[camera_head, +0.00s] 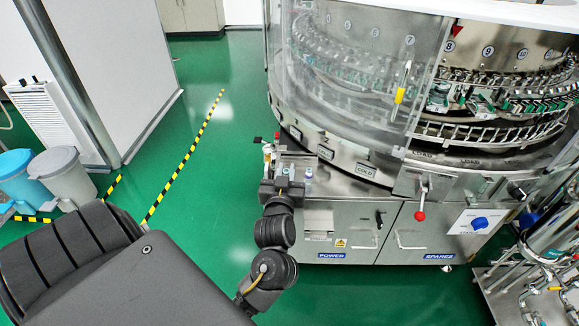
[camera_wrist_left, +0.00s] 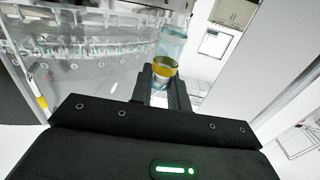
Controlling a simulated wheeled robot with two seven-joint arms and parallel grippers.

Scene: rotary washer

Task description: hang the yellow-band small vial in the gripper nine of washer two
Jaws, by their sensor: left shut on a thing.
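In the left wrist view, my left gripper (camera_wrist_left: 163,92) is shut on a clear small vial with a yellow band (camera_wrist_left: 172,47). In the head view my left gripper (camera_head: 277,172) is beside the washer's left front; the vial is too small to make out there. The washer (camera_head: 360,160) has a round drum with numbered plates; plate nine (camera_head: 488,50) is at the upper right, above a row of green and metal grippers (camera_head: 490,103). My right gripper is not in view.
A clear curved panel (camera_head: 350,70) covers the drum's left part; the plates from eight rightward are uncovered. A small vial-like item (camera_head: 308,173) stands on the side ledge. A red-knobbed lever (camera_head: 421,200) juts from the front. Pipework (camera_head: 540,265) stands at right.

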